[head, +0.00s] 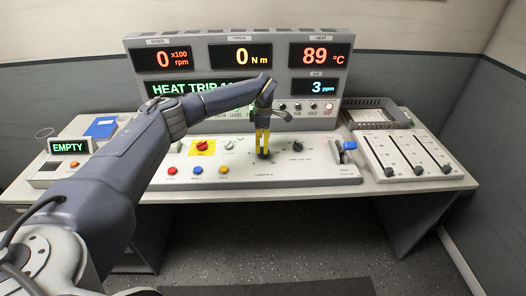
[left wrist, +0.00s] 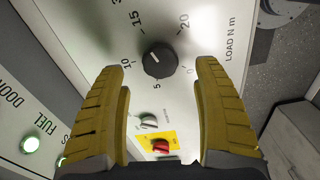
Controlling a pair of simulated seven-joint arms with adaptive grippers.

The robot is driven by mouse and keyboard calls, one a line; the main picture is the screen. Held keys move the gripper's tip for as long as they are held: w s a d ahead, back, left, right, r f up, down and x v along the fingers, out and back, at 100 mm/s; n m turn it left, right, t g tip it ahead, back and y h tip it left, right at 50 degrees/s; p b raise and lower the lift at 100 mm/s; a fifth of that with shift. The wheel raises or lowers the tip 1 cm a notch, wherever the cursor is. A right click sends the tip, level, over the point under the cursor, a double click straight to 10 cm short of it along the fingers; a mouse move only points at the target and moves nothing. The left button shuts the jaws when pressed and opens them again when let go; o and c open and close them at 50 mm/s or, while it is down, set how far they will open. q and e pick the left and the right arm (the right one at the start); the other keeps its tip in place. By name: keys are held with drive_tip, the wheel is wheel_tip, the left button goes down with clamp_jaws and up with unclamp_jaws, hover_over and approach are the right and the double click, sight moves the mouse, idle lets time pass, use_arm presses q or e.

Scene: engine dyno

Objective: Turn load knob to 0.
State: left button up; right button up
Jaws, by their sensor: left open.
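The load knob (left wrist: 160,60) is a round black knob on the pale console panel, ringed by a scale from 0 to 20 marked LOAD N m in the left wrist view. I cannot tell for sure which number its mark points to. My left gripper (head: 262,153) points down at the knob, with yellow fingers. It is open; in the left wrist view its fingertips (left wrist: 163,68) stand on either side of the knob with gaps, not visibly touching it. In the head view the fingers largely hide the knob. My right gripper is not in view.
A red knob on a yellow plate (head: 201,147) and a white knob (head: 229,145) sit left of the load knob; another black knob (head: 297,146) sits right. A blue-topped lever (head: 349,145) and slider panel (head: 405,153) lie farther right. The display panel (head: 281,62) rises behind.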

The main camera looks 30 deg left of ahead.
use_arm(q)
drive_tip(key=shift+f, duration=2.25)
drive_tip(key=c, duration=1.3)
drive_tip(key=shift+n, duration=0.3)
